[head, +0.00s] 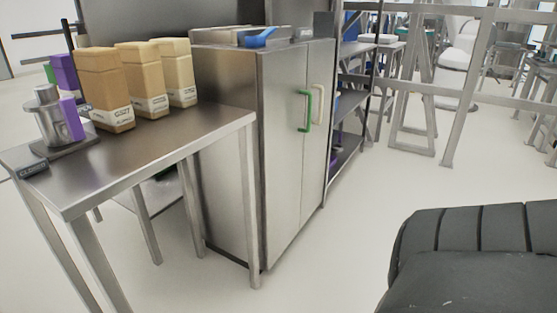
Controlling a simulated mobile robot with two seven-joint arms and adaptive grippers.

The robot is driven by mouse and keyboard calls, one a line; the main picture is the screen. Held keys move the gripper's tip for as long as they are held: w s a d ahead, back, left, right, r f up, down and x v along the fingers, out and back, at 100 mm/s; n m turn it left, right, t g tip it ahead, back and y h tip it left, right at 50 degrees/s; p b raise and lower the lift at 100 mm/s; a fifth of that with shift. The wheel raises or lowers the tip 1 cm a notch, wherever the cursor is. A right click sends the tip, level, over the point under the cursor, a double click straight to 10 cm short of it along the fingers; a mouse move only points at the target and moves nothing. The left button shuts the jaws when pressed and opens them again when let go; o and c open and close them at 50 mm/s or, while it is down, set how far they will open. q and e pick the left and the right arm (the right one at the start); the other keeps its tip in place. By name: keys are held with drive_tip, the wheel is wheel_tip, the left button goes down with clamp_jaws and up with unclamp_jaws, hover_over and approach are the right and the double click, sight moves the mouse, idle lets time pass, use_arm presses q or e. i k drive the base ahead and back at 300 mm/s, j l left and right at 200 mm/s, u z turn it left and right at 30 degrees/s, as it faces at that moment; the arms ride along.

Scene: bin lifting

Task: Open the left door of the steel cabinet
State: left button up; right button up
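The steel cabinet (228,150) stands behind the right end of a steel table, its front facing right. Its left door (285,150) is closed and carries a green vertical handle (304,112). Its right door (321,130) is also closed and carries a pale cream handle (318,103). The two handles sit close together on either side of the seam. The lower left part of the cabinet is partly hidden by the table's corner and leg. Neither of my grippers shows in the head view.
The steel table (190,137) bears several tan containers (105,88) and a metal dispenser (53,120). A blue item (259,38) lies on the cabinet top. A shelf rack (350,108) stands beyond the cabinet. A black ribbed object (475,255) fills the lower right. Floor before the doors is clear.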

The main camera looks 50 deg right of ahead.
sight(282, 72)
drive_tip(key=z, duration=1.7)
drive_tip(key=i+l, duration=0.15)
drive_tip(key=l, duration=0.25)
drive_tip(key=i+l+z, duration=0.1)
drive_tip(key=l, duration=0.3)
drive_tip(key=i, duration=0.05)
